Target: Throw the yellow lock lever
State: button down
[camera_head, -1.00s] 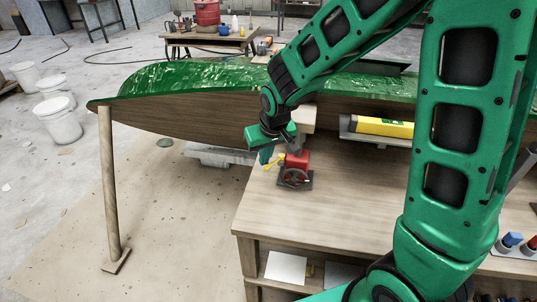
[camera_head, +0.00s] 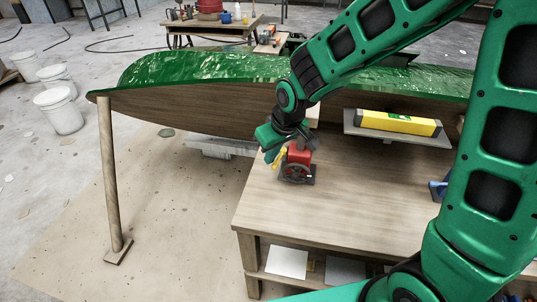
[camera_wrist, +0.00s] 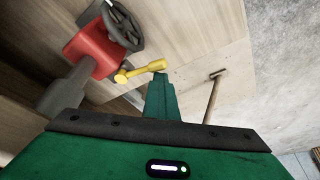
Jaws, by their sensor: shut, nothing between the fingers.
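The yellow lock lever (camera_head: 280,156) sticks out from the left side of a red block (camera_head: 299,154) with a dark handwheel (camera_head: 296,172), on the wooden bench top. In the wrist view the lever (camera_wrist: 140,72) has a round yellow hub and a knobbed end beside the red block (camera_wrist: 93,52). My gripper (camera_head: 270,156) is at the lever's left, shut and empty. In the wrist view its fingertips (camera_wrist: 160,82) are right at the lever's knobbed end; I cannot tell whether they touch. Part of the lever is hidden by my gripper in the head view.
The green-topped hull mould (camera_head: 190,72) runs along the back of the bench (camera_head: 345,200). A yellow box (camera_head: 395,122) lies on a grey shelf at the right. A wooden prop (camera_head: 110,185) stands at the left. The bench front is clear.

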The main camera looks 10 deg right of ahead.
jog(key=shift+d+f, duration=0.1)
jog(key=shift+d, duration=0.15)
jog(key=v, duration=0.3)
jog(key=w+v, duration=0.1)
jog(key=v, duration=0.2)
jog(key=shift+r, duration=0.3)
jog(key=shift+v, duration=0.85)
jog(key=shift+s, duration=0.15)
